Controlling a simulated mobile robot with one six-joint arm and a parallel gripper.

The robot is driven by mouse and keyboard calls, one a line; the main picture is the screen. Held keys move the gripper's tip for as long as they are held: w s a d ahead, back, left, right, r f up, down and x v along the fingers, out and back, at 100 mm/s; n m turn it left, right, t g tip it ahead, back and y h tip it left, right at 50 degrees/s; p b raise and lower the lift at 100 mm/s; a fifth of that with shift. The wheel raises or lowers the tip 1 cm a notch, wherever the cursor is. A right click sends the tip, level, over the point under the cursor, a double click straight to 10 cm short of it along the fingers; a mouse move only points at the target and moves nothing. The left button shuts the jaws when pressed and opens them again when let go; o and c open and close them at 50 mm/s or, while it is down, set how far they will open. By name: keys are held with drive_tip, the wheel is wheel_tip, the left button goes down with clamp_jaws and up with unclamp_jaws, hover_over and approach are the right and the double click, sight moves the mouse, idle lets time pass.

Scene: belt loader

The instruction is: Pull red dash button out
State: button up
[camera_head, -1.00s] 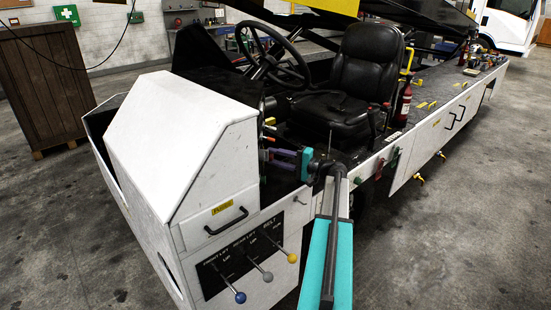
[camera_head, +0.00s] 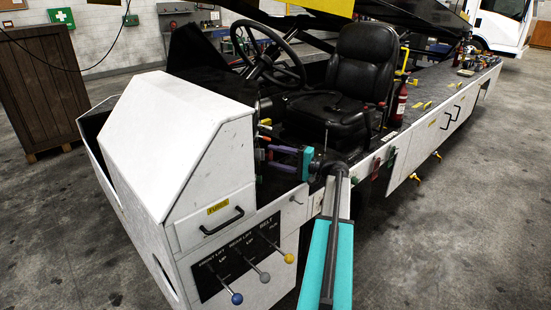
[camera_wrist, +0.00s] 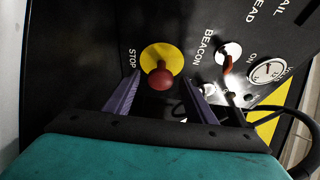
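The red dash button (camera_wrist: 160,76) is a round red knob on a yellow disc (camera_wrist: 176,56) beside the word STOP on a black panel. It shows in the wrist view, just above the middle. My gripper (camera_wrist: 162,84) is open, with one purple finger to the left of the button and one to the right. Neither finger visibly touches the red knob, and I cannot tell the exact depth. In the head view my gripper (camera_head: 283,158) reaches left toward the dash beside the white console. The button is not clearly visible in that view.
In the wrist view, a red beacon switch (camera_wrist: 228,62) and a gauge (camera_wrist: 267,71) sit right of the button. In the head view, the steering wheel (camera_head: 268,52) and black seat (camera_head: 340,85) stand behind my gripper. Lever knobs (camera_head: 264,277) project from the white console (camera_head: 185,140).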

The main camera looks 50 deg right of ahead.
drive_tip(key=shift+s, duration=0.15)
drive_tip(key=b+v, duration=0.2)
drive_tip(key=v, duration=1)
drive_tip(key=shift+s+d+b, duration=0.15)
drive_tip(key=shift+b, duration=0.15)
drive_tip(key=shift+s+d+r, duration=0.1)
drive_tip(key=shift+s+d, duration=0.1)
drive_tip(key=shift+s, duration=0.35)
